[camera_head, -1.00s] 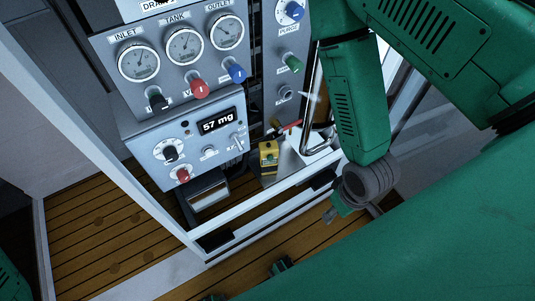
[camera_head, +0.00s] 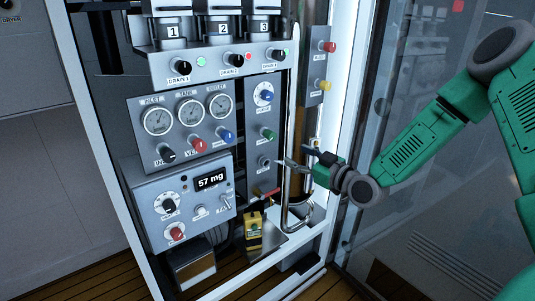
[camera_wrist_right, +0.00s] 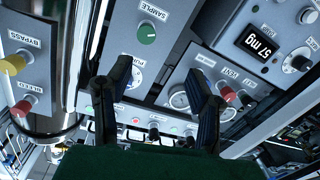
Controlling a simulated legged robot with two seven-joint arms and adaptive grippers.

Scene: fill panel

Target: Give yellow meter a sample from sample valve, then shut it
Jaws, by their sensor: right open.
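The sample valve's green knob (camera_head: 267,134) is on the narrow grey panel, below a blue purge knob. The wrist view shows the green knob (camera_wrist_right: 147,33) with its SAMPLE label, ahead of the fingers. A small port (camera_head: 264,163) sits below the knob in the head view. The yellow meter (camera_head: 253,224) stands low on the shelf below this panel; it is not seen in the wrist view. My right gripper (camera_head: 283,162) is in front of the panel, to the right of the port. In the wrist view its fingers (camera_wrist_right: 160,80) are apart with nothing between them. My left gripper is out of view.
A bent metal pipe (camera_head: 290,190) runs close by my right gripper. A red handle (camera_head: 265,193) is just above the meter. The 57 mg display box (camera_head: 212,180) juts out at left. Bypass and bleed knobs (camera_wrist_right: 15,64) are on a side panel.

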